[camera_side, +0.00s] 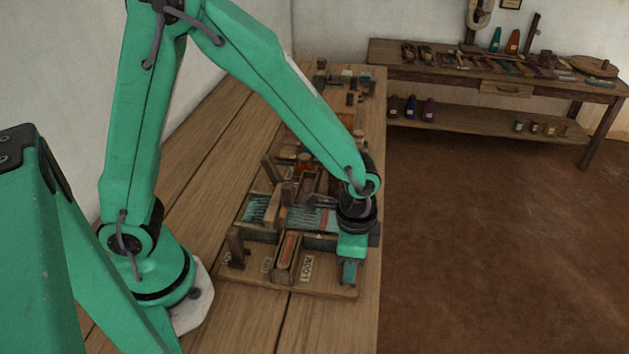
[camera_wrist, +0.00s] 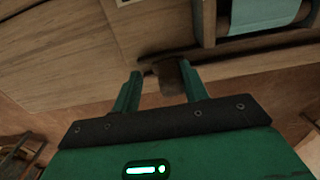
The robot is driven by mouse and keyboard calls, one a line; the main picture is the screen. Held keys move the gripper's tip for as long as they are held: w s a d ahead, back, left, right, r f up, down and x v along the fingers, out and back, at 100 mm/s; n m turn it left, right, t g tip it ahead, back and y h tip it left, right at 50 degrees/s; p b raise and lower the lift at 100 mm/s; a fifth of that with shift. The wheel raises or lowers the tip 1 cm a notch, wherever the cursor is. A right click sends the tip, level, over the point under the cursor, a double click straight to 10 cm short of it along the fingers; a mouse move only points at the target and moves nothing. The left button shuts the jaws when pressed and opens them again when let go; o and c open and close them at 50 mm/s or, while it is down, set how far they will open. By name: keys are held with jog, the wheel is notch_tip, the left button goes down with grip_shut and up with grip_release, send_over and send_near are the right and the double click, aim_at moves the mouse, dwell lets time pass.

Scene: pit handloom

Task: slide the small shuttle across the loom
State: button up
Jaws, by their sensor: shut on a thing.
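The loom (camera_side: 332,291) is a wooden board with upright posts and teal threads (camera_side: 312,218), standing on the long table. My gripper (camera_side: 348,281) points down at the loom's near right corner. In the wrist view, my gripper (camera_wrist: 162,88) has a small dark brown wooden piece (camera_wrist: 170,76) between its two green fingers and is shut on it. I cannot tell whether this piece is the shuttle or part of it. A long narrow wooden piece with a reddish strip (camera_side: 287,251) lies on the loom beside a label marked LOOM. My wrist hides part of the loom's right side.
The wooden table (camera_side: 205,135) is bare left of the loom. More wooden parts (camera_side: 350,80) stand at its far end. A side bench (camera_side: 490,72) with tools and bottles stands at the back right. Teal cloth (camera_wrist: 262,14) on a roller shows in the wrist view.

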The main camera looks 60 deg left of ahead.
jog(key=shift+w+a, duration=0.25)
jog(key=shift+a, duration=0.05)
jog(key=shift+o, duration=0.2)
jog(key=shift+o, duration=0.6)
jog(key=shift+r, duration=0.1)
jog(key=shift+r, duration=3.15)
